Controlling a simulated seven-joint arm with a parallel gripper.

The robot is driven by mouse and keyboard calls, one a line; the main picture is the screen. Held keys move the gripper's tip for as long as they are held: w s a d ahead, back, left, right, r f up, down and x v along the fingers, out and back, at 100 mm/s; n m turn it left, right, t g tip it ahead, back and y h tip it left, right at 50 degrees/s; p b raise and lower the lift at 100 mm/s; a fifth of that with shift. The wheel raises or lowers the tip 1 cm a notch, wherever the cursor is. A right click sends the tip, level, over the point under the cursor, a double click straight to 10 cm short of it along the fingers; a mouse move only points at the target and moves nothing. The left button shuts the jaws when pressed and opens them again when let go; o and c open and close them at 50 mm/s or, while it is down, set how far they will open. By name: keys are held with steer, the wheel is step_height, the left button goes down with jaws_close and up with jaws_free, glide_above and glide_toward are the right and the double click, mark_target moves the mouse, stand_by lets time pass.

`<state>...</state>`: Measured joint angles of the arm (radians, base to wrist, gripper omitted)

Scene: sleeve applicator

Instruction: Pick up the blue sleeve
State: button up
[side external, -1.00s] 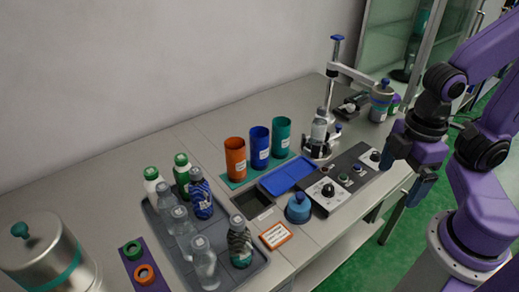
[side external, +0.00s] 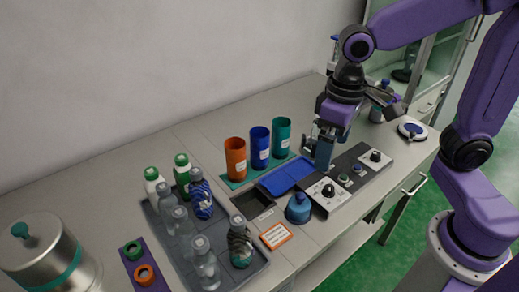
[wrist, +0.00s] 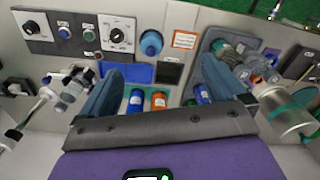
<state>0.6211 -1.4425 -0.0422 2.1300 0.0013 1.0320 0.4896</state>
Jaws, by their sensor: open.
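The blue sleeve (side external: 260,148) is an upright open-topped cylinder with a white label. It stands between an orange sleeve (side external: 235,160) and a teal sleeve (side external: 281,138). My gripper (side external: 318,152) points down to the right of the three sleeves, above the control panel area, apart from them and empty. In the wrist view my open fingers (wrist: 160,68) frame the blue sleeve (wrist: 136,100) and orange sleeve (wrist: 159,100) in the gap. The teal sleeve is largely hidden by the left finger there.
A blue tray (side external: 287,177) lies in front of the sleeves. A grey control panel (side external: 352,163) with knobs is on the right. A grey tray (side external: 262,272) holds several bottles at front left.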

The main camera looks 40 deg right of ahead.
steer(key=w+a+r+m, duration=0.1)
steer(key=w+a+m, duration=0.1)
steer(key=w+m, duration=0.5)
steer(key=m, duration=1.5)
glide_above(260, 134)
steer(key=s+a, duration=0.2)
steer(key=f, duration=0.2)
step_height(260, 134, down, 16)
steer(key=shift+s+f, duration=0.1)
steer(key=shift+c, duration=0.3)
steer(key=c, duration=1.2)
